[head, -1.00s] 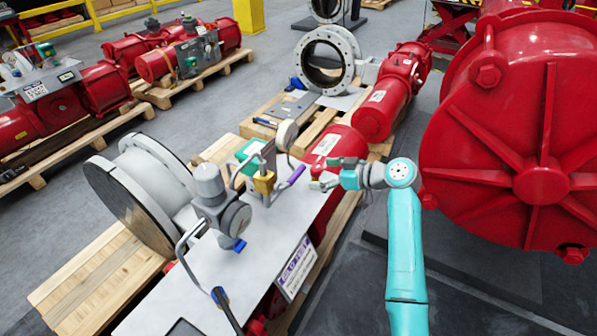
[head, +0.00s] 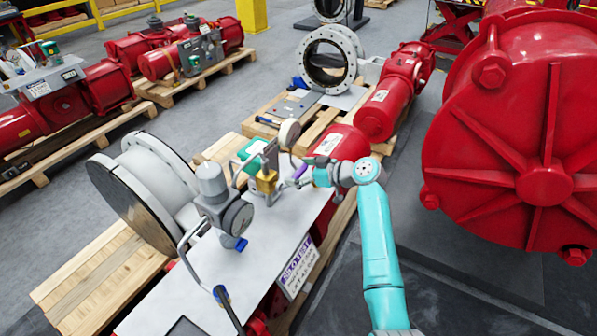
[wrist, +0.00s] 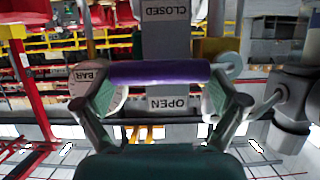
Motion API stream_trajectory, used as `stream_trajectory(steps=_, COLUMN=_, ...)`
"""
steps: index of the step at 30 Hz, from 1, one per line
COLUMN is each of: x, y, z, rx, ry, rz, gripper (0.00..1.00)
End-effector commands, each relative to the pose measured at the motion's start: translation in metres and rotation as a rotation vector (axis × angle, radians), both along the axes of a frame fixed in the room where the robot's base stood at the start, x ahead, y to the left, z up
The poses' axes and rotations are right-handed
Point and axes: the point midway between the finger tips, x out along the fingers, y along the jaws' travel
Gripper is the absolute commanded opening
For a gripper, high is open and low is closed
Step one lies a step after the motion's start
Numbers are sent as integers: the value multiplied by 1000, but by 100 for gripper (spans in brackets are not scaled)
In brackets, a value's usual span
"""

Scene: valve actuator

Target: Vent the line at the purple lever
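The purple lever (head: 299,171) sticks out from the brass valve body (head: 266,182) on the panel, and my gripper (head: 304,180) is right at it. In the wrist view the lever (wrist: 158,73) lies level across the picture. My gripper (wrist: 165,88) is open there, its fingers wide apart near the two ends of the lever. I cannot tell whether either finger touches it. Behind the lever is a grey plate (wrist: 166,45) marked CLOSED above the lever and OPEN below it.
A round gauge (head: 289,133) stands behind the lever, and a grey regulator with a gauge (head: 236,216) stands to its left. A green-topped part (head: 251,149) is close by. A big red ribbed housing (head: 520,150) fills the right side. Floor between is clear.

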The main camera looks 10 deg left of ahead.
Motion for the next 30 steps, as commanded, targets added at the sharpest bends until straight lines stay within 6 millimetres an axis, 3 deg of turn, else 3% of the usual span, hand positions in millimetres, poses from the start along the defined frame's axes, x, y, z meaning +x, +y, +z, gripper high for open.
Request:
stream_trajectory(steps=1, x=0, y=0, z=0, rx=0, ry=0, rz=0, gripper=75)
stream_trajectory(steps=6, x=0, y=0, z=0, rx=0, ry=0, rz=0, gripper=32)
stream_trajectory(steps=7, x=0, y=0, z=0, rx=0, ry=0, rz=0, gripper=28)
stream_trajectory(steps=17, x=-1, y=0, z=3, rx=-20, ry=-51, rz=-1, gripper=28)
stream_trajectory(steps=30, x=-10, y=3, z=26, rx=-135, ry=-370, rz=0, gripper=28)
